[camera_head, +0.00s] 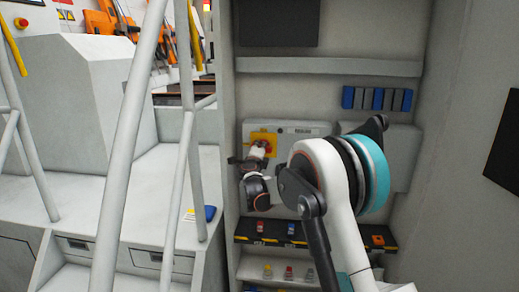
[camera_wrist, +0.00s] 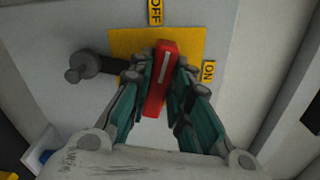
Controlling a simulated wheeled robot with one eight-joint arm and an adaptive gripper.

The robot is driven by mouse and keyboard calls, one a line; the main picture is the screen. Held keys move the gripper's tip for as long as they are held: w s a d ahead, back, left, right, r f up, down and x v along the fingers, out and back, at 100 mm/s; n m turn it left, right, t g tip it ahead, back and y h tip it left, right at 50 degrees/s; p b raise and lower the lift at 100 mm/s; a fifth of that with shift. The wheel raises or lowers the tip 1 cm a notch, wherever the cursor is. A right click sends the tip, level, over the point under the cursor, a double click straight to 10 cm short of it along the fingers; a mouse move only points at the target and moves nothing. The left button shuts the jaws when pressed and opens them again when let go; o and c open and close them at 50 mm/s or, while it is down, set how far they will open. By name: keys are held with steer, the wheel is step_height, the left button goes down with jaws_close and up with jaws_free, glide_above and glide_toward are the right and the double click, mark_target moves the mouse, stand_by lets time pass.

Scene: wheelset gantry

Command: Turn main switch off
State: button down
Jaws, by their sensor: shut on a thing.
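The main switch has a red handle (camera_wrist: 161,78) with a white line, on a yellow plate (camera_wrist: 125,43) in the wrist view. An OFF label (camera_wrist: 155,12) is above the plate and an ON label (camera_wrist: 208,71) is at its right. The handle's upper end leans slightly right of straight up, between the two labels. My gripper (camera_wrist: 162,82) is shut on the handle, one finger on each side. In the head view the yellow plate (camera_head: 264,136) shows on the grey panel, and my gripper (camera_head: 262,150) is at it, partly hiding the handle.
A dark grey knob or lever (camera_wrist: 88,66) sticks out left of the yellow plate. Below the panel in the head view is a dark shelf (camera_head: 275,233) with small coloured items. White railings (camera_head: 130,130) stand left. Blue and grey blocks (camera_head: 377,99) are at upper right.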

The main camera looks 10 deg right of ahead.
steer(key=shift+f+n, duration=0.1)
steer(key=shift+n, duration=0.5)
steer(key=shift+a, duration=0.1)
steer(key=c, duration=1.5)
jaws_free()
steer(key=v, duration=1.2)
